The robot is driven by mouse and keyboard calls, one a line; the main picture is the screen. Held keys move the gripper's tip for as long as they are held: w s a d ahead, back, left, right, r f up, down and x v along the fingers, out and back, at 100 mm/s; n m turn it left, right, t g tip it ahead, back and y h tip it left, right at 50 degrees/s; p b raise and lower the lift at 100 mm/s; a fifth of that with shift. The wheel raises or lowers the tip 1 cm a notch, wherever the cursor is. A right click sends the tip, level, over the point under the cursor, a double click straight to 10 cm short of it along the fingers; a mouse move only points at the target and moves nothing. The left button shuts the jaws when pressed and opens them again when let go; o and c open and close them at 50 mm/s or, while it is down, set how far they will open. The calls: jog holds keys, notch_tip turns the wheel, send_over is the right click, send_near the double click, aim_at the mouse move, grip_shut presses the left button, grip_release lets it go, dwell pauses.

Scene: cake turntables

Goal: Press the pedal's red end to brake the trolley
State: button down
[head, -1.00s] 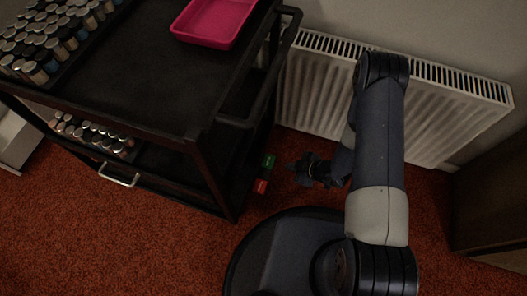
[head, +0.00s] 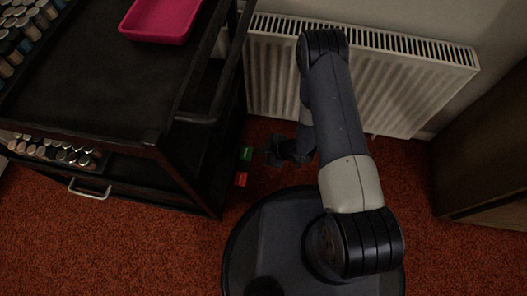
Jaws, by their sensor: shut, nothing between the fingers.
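The pedal shows low at the right side of the black trolley (head: 85,88), close to the floor. Its red end (head: 241,179) is nearer to me and its green end (head: 247,153) is farther, towards the radiator. My gripper (head: 268,151) is low over the carpet, just right of the green end and apart from the red end. It is small and dark in this view. Its fingers are shut with nothing between them. Whether it touches the pedal cannot be told.
A white radiator (head: 375,85) stands on the wall behind my arm. A dark cabinet (head: 485,150) is at the right. The trolley carries a pink tray (head: 160,18) and several small jars (head: 22,40). Red carpet (head: 150,245) is clear at the front left.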

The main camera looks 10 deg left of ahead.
aim_at(245, 155)
jog(key=b+x, duration=0.1)
jog(key=x, duration=0.1)
jog(key=d+f+b+x, duration=0.1)
jog(key=x, duration=0.2)
jog(key=b+x, duration=0.1)
jog(key=x, duration=0.2)
jog(key=shift+w+d+f, duration=0.1)
jog(key=shift+d+f, duration=0.05)
jog(key=shift+d, duration=0.05)
jog(key=shift+w+f, duration=0.2)
jog(key=shift+f, duration=0.4)
jog(key=shift+b, duration=0.3)
